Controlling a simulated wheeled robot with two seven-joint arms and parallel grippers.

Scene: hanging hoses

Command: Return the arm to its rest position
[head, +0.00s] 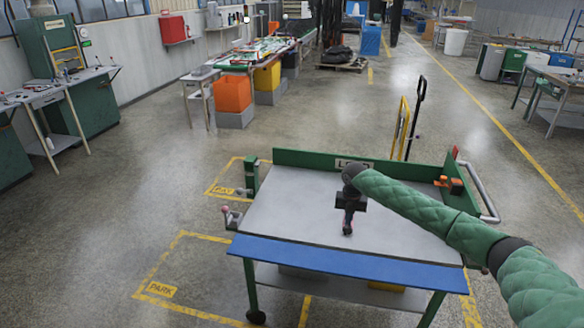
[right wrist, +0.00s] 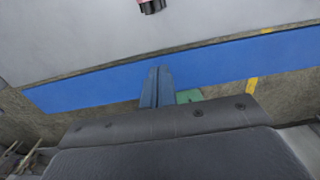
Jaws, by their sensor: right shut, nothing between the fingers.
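My right arm, in a green padded sleeve, comes in from the right in the head view. Its dark gripper (head: 349,214) hangs over the grey top of the green cart (head: 262,215). In the right wrist view the two narrow fingers of this gripper (right wrist: 157,72) are together with nothing between them. They show against the cart's blue front edge (right wrist: 90,88), which also shows in the head view (head: 340,263). A small dark and reddish thing (right wrist: 150,6) shows against the grey top, cut off by the frame. My left gripper is not in view.
Yellow floor lines (head: 160,262) mark parking spots beside the cart. A yellow pallet truck (head: 401,128) stands behind it. A workbench (head: 55,92) is at the left wall, with orange bins (head: 232,94) farther back. The floor left of the cart is open.

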